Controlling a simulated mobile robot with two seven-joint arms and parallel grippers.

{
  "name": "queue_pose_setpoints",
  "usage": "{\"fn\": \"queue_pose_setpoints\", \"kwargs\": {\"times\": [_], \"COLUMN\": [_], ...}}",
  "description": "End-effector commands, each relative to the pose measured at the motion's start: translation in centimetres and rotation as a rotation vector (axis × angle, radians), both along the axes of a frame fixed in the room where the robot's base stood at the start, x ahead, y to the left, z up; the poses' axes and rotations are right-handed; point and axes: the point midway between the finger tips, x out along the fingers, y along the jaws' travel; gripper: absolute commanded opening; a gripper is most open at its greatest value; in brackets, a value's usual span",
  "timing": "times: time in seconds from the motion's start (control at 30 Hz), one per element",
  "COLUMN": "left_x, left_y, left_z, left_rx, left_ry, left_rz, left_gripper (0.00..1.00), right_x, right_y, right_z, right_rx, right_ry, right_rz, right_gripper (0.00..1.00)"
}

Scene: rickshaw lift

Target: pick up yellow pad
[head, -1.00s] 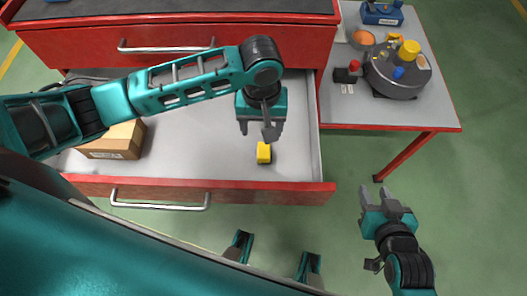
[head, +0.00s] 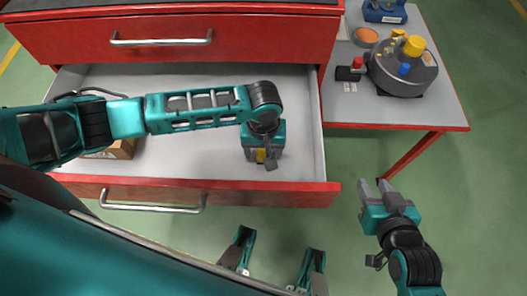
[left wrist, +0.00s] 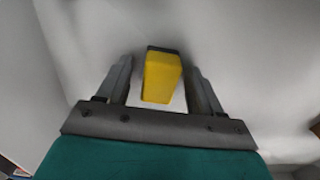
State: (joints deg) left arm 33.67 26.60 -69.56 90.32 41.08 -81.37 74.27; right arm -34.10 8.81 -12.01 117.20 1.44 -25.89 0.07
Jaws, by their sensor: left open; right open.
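The yellow pad (left wrist: 161,78) is a small yellow block with a dark far edge, in the open drawer. In the left wrist view it lies between the two fingers of my left gripper (left wrist: 162,88), with a gap on each side. In the head view the left gripper (head: 262,155) is over the pad (head: 261,156), which is mostly hidden by the gripper. The left gripper is open. My right gripper (head: 376,190) is open and empty, over the floor to the right of the drawer.
The open drawer (head: 225,80) has a red front wall (head: 280,195) close to the left gripper. A cardboard box (head: 115,150) lies at the drawer's left, partly behind my arm. A side table (head: 440,112) at the right holds a round grey device (head: 400,75) and small parts.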

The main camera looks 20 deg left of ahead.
Motion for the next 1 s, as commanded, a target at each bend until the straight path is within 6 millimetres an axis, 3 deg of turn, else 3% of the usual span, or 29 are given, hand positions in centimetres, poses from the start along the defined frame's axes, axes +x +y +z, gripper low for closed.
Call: {"fn": "queue_pose_setpoints", "kwargs": {"times": [0.17, 0.73, 1.0], "left_x": [0.04, 0.03, 0.05], "left_y": [-0.02, -0.01, -0.02], "left_z": [0.09, 0.10, 0.25], "left_rx": [-0.001, -0.001, -0.001], "left_ry": [-0.001, -0.001, -0.001], "left_rz": [-0.001, 0.000, 0.000], "left_gripper": [0.66, 0.11, 0.10], "right_x": [0.15, -0.19, -0.32], "right_y": [0.06, -0.18, -0.15], "right_z": [0.17, -0.19, -0.21], "right_rx": [0.002, 0.003, 0.005], "right_ry": [-0.004, 0.006, 0.009], "right_rz": [0.001, -0.010, -0.012], "right_gripper": [0.40, 0.40, 0.40]}}
